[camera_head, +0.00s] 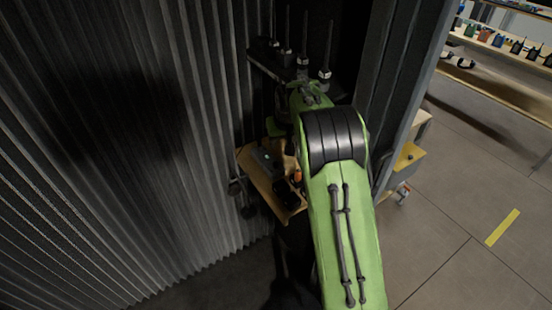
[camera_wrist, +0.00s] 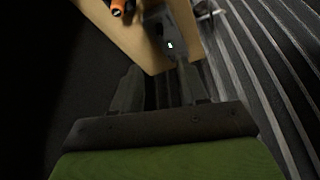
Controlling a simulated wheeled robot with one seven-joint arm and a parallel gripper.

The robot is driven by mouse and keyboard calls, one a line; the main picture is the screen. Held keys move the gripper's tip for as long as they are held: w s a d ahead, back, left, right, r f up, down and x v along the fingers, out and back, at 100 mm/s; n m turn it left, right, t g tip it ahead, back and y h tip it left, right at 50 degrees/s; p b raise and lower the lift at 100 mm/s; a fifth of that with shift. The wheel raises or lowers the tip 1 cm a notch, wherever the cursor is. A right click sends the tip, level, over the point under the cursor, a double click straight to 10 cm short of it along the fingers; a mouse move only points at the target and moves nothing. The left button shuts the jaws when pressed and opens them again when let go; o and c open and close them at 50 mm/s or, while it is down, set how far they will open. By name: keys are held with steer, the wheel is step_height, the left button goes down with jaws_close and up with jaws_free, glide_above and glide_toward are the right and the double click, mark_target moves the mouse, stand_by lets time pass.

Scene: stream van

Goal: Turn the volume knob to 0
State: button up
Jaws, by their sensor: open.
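A dark device with a small lit spot (camera_head: 265,157) lies on a small wooden shelf (camera_head: 270,198) against the corrugated wall. The device also shows in the wrist view (camera_wrist: 170,45), dim, just beyond the fingers. I cannot make out the volume knob in either view. My gripper (camera_wrist: 160,73) is open, with its two dark fingers apart and pointing toward the shelf and device. I see nothing held between them. In the head view my green arm covers most of the gripper and part of the shelf.
An orange-tipped item (camera_head: 297,175) is on the shelf, left of my fingers in the wrist view. Dark units with upright antennas (camera_head: 303,65) stand on a ledge above. The corrugated wall (camera_head: 130,150) closes the left side. Open floor (camera_head: 450,240) lies right, past the dark doorframe.

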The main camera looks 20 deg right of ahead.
mark_target(276, 163)
steer(key=x, duration=1.5)
steer(key=shift+f+b, duration=0.25)
steer(key=shift+b, duration=0.05)
jaws_close()
